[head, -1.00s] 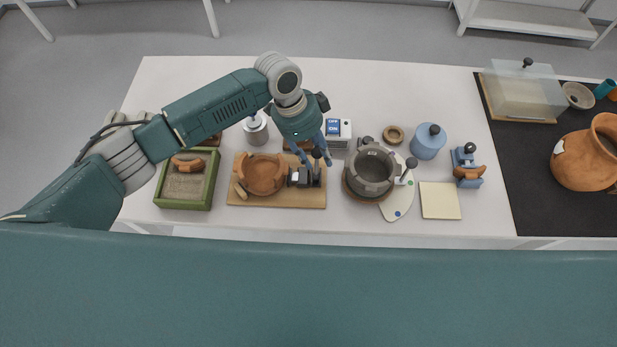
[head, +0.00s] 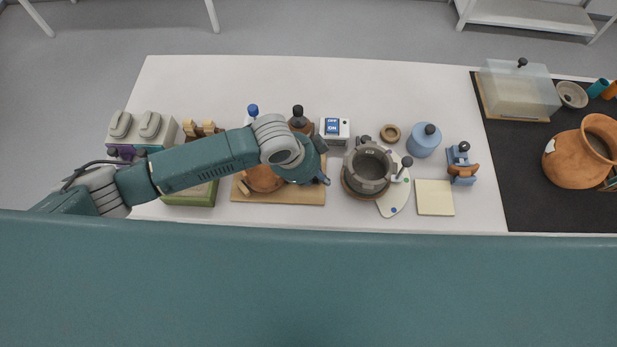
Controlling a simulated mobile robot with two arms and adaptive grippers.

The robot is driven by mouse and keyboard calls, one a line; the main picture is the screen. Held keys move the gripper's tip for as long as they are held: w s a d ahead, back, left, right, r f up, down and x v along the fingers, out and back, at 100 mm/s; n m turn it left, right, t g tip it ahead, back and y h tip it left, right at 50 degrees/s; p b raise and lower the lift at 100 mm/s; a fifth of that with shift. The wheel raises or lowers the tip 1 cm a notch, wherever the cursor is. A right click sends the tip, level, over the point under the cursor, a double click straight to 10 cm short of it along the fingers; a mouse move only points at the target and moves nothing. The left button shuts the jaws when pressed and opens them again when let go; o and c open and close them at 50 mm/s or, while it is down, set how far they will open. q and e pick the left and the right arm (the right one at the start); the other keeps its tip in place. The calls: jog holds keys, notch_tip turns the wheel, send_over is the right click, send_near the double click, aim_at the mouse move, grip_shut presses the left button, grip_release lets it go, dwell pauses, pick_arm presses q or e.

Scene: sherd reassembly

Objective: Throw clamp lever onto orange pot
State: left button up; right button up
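The orange pot (head: 262,178) is a low terracotta bowl on a wooden board (head: 290,198), partly covered by my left arm. A black toggle clamp stood at its right side earlier; the clamp and its lever are now hidden under my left gripper (head: 322,181). The gripper points down over the right part of the board, at the pot's right side. Its fingers are mostly hidden by its own body, so I cannot see whether they are open or touch the lever. My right gripper is not in view.
Right of the board stand a grey notched pot (head: 368,168) and a white palette (head: 396,200) with a black-knobbed lever. A switch box (head: 334,130) is behind the board. A large terracotta jar (head: 575,160) stands on the dark mat. The table's back strip is clear.

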pick_arm(q)
jog(key=shift+s+f+t, duration=0.35)
jog(key=shift+s+f, duration=0.05)
jog(key=shift+s, duration=0.2)
jog(key=shift+s+f+t, duration=0.35)
jog(key=shift+s, duration=0.2)
jog(key=p+v, duration=0.5)
jog(key=p, duration=0.1)
jog(key=shift+w+r, duration=0.1)
jog(key=shift+r, duration=0.2)
